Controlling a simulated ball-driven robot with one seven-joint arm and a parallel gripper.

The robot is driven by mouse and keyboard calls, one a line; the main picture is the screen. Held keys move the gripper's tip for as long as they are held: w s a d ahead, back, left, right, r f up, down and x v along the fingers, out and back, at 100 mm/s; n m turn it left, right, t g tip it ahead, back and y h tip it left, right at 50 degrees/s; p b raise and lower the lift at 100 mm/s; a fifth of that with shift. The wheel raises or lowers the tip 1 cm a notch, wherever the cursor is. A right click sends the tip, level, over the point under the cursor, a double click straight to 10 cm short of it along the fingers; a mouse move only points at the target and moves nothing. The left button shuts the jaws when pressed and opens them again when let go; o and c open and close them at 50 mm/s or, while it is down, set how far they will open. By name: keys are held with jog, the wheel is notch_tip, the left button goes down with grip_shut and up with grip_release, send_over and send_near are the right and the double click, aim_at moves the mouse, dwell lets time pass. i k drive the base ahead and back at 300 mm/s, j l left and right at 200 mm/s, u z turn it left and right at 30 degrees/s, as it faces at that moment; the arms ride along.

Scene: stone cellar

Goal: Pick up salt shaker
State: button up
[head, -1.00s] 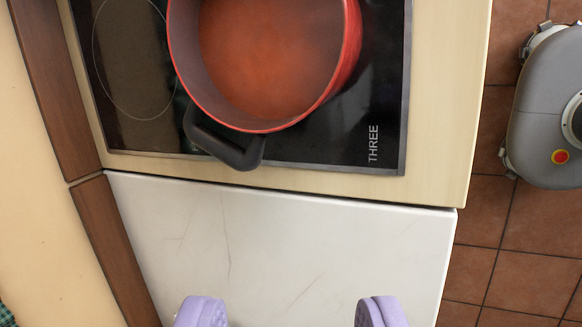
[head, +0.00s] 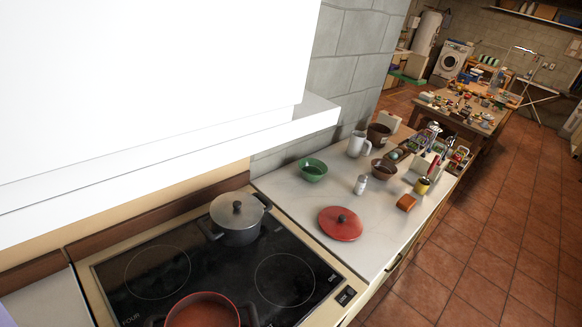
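A small pale shaker (head: 360,184), which looks like the salt shaker, stands upright on the white worktop (head: 290,196) beyond the hob. It is between a green bowl (head: 313,172) on its left and a brown bowl (head: 384,169) on its right. The red lid (head: 340,224) lies nearer to me. Of my gripper, only a lilac sliver (head: 5,318) shows at the lower left edge, far from the shaker. Its fingertips are out of the picture, so its opening cannot be seen.
A grey lidded pot (head: 238,217) and an open red pot (head: 201,312) stand on the black hob (head: 215,262). A white hood (head: 150,110) hangs over the left. A white jug (head: 357,144) and an orange block (head: 406,202) are near the shaker. Tiled floor (head: 455,260) is open on the right.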

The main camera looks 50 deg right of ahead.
aim_at(363, 179)
jog(key=z, duration=1.7)
jog(key=u, duration=1.2)
jog(key=i+l+u, duration=0.35)
jog(key=l, duration=1.1)
jog(key=i+l+u, duration=0.2)
jog(key=l+u, duration=0.15)
jog(key=l, duration=1.2)
jog(key=l+u, duration=0.35)
jog(key=l, duration=1.2)
